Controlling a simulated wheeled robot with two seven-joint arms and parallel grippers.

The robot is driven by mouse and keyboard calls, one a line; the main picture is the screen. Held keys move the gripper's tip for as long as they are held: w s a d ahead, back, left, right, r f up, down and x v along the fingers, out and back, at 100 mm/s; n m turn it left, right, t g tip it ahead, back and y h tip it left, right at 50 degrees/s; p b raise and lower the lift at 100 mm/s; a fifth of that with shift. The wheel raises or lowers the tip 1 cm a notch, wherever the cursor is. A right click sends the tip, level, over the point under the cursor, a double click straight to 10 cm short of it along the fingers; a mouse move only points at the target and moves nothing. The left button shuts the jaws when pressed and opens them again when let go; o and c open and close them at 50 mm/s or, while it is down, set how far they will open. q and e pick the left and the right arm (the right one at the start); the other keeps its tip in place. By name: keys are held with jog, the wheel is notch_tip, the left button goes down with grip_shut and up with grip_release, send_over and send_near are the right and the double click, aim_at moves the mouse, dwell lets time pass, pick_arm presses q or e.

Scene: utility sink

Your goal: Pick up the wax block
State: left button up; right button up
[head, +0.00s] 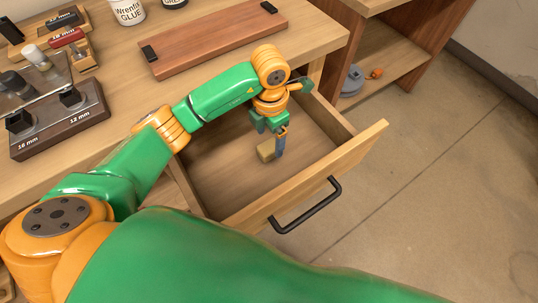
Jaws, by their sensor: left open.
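The wax block (265,151), a small tan-yellow block, is in the open drawer (225,178), near the middle. My left gripper (271,142) reaches down into the drawer and is open. Its blue-tipped finger is at the block's right side in the picture. The arm and gripper partly cover the block, and I cannot tell whether the fingers touch it. My right gripper is not in view.
The drawer front (310,180) has a black handle (306,207). On the bench above are a wooden board (215,38), a glue jar (128,10) and dark block holders (60,120). A shelf (378,60) holds a grey item (353,80). The floor at right is clear.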

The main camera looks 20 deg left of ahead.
aim_at(269, 146)
pick_arm(q)
notch_tip(269, 146, down, 5)
jog(key=shift+w+a+f, duration=0.1)
jog(key=shift+a+f, duration=0.05)
grip_shut()
notch_tip(269, 146, up, 10)
jog(key=shift+r+p, duration=0.1)
jog(key=shift+p, duration=0.2)
jog(key=c, duration=0.7)
grip_release()
jog(key=c, duration=0.6)
